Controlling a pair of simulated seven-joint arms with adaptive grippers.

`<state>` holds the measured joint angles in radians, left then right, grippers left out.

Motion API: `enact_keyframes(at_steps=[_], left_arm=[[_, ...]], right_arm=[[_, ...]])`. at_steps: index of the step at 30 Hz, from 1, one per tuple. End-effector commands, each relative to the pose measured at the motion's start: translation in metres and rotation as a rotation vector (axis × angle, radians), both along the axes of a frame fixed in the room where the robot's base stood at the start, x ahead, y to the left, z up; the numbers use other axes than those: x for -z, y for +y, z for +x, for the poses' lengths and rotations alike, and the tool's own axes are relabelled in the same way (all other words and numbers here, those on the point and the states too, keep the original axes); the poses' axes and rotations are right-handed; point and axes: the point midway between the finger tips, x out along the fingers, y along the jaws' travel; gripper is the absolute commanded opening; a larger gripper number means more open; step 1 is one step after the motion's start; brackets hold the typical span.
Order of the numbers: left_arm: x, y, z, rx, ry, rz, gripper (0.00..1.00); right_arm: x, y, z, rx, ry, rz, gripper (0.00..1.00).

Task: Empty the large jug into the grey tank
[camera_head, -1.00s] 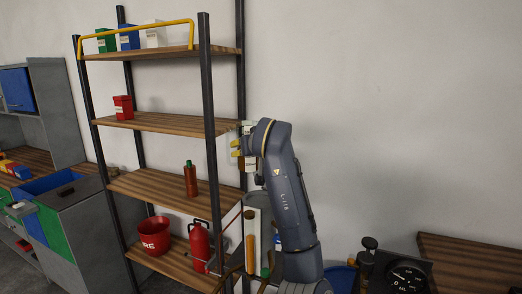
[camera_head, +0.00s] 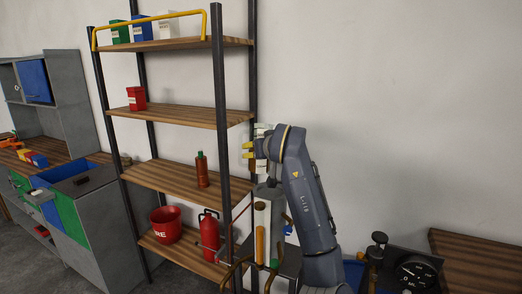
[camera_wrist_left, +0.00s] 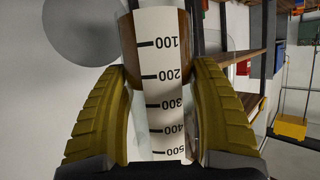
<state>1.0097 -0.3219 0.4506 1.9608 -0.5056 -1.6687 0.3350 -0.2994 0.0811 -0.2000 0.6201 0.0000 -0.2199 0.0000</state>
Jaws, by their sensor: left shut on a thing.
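My left gripper (camera_head: 249,150), with yellow fingers, is raised beside the right post of the shelf rack. In the left wrist view the gripper (camera_wrist_left: 160,115) is shut on the large jug (camera_wrist_left: 162,75), a clear vessel with a white scale strip marked 100 to 500. The numbers appear upside down there, and brown contents show around the 100 to 200 marks. In the head view the jug is mostly hidden by the gripper and arm. A grey body (camera_head: 267,193) below the gripper may be the grey tank; the arm partly covers it.
The rack's wooden shelves (camera_head: 180,115) hold small boxes, a red-brown bottle (camera_head: 202,169), a red bucket (camera_head: 166,224) and a red extinguisher (camera_head: 209,235). An upright orange tube (camera_head: 260,243) stands below the gripper. A dial gauge (camera_head: 417,271) is at lower right.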

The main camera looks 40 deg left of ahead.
Motion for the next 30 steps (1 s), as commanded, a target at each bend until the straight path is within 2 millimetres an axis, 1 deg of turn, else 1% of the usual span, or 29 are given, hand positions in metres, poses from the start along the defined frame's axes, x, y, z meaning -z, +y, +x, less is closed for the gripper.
enact_keyframes(at_steps=[14, 22, 30], left_arm=[[0.027, 0.011, -0.023, -0.002, 0.323, 0.156, 0.16], [0.049, 0.012, -0.024, 0.000, 0.356, 0.172, 0.16], [0.045, 0.012, -0.024, -0.001, 0.356, 0.174, 0.16]], right_arm=[[0.000, 0.001, 0.000, 0.001, 0.000, 0.001, 0.41], [0.000, 0.002, 0.000, 0.001, 0.001, 0.002, 0.41], [0.000, 0.002, 0.000, 0.001, 0.001, 0.002, 0.41]])
